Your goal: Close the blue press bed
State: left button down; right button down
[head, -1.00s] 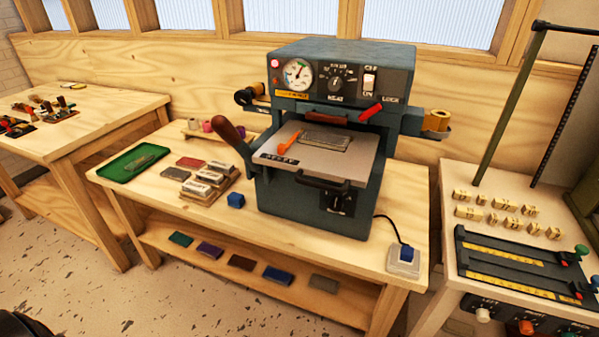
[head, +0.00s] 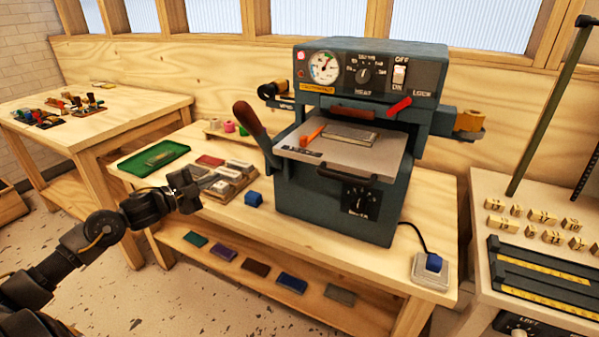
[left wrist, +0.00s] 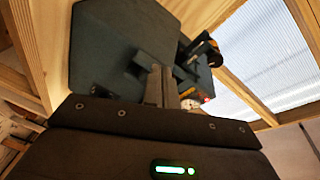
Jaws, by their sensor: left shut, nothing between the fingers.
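The blue-grey press (head: 345,205) stands on the wooden bench. Its flat grey bed (head: 375,153) sticks out at the front below the upper head, with a dark front handle (head: 346,177). A metal plate (head: 350,134) and an orange stick (head: 312,135) lie on the bed. My left gripper (head: 188,190) is in front of the bench's left part, left of the press and apart from it. In the left wrist view, its fingers (left wrist: 160,85) are together and empty, with the dark press body (left wrist: 125,45) beyond them. My right gripper does not show.
A brown-knobbed lever (head: 250,120) rises at the press's left. A blue cube (head: 253,198), stacked blocks (head: 226,184) and a green tray (head: 153,158) lie left of it. A socket box (head: 431,272) sits at the bench's front right.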

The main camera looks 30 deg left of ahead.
pick_arm(q)
jog(key=s+d+r+m+g+h, duration=0.2)
jog(key=s+d+r+m+h, duration=0.2)
jog(key=d, duration=0.5)
jog(key=s+d+r+m+g+h, duration=0.1)
jog(key=s+d+r+m+h, duration=0.3)
jog(key=d, duration=0.6)
notch_tip(320, 180, up, 3)
jog(key=s+m, duration=0.1)
jog(key=m, duration=0.1)
jog(key=shift+s+m+g+h, duration=0.25)
jog(key=shift+m+g+h, duration=0.05)
jog(key=shift+m+g, duration=0.1)
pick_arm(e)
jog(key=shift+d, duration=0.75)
pick_arm(q)
jog(key=shift+w+d, duration=0.1)
jog(key=shift+d, duration=0.05)
